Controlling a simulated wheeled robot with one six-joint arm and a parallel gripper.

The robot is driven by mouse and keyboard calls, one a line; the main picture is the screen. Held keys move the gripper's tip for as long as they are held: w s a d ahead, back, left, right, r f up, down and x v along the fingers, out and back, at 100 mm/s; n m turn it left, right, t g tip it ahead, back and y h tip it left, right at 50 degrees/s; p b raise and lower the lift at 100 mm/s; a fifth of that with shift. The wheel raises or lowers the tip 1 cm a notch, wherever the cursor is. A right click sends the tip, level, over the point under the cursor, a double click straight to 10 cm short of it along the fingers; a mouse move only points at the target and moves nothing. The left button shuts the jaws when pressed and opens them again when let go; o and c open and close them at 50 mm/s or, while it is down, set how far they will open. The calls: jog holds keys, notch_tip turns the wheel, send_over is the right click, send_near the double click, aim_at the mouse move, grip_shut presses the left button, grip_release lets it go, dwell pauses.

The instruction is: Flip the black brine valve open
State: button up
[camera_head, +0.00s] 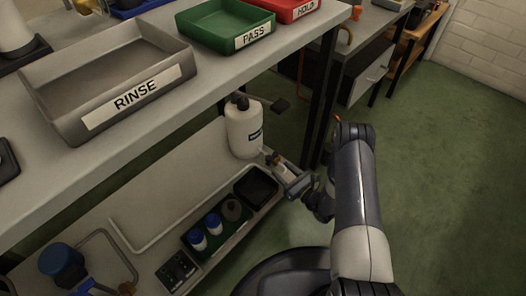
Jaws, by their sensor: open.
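A white canister (244,130) with a black cap and a dark, unreadable label stands upright at the back right of the lower shelf. A black paddle-shaped part (278,104) shows at its upper right, seemingly on a thin rod; I cannot tell whether this is the brine valve or how it is set. My gripper (273,162) is open at the lower right of the canister, below the black paddle. Small brownish parts show near its fingertips. I cannot tell whether the fingers touch anything.
The upper bench (215,88) overhangs the shelf and bears RINSE (110,85), PASS (227,25) and HOLD (290,8) trays. A black bin (256,187) and a green tray (217,228) with blue-capped bottles sit near my gripper. A dark bench leg (323,95) stands right. Green floor is clear at right.

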aim_at(271, 161)
jog(key=b+x, duration=0.3)
jog(key=x, duration=0.5)
jog(key=shift+w+a+f, duration=0.1)
jog(key=shift+w+a, duration=0.15)
jog(key=shift+a, duration=0.05)
jog(key=shift+x, duration=0.75)
jog(key=c, duration=1)
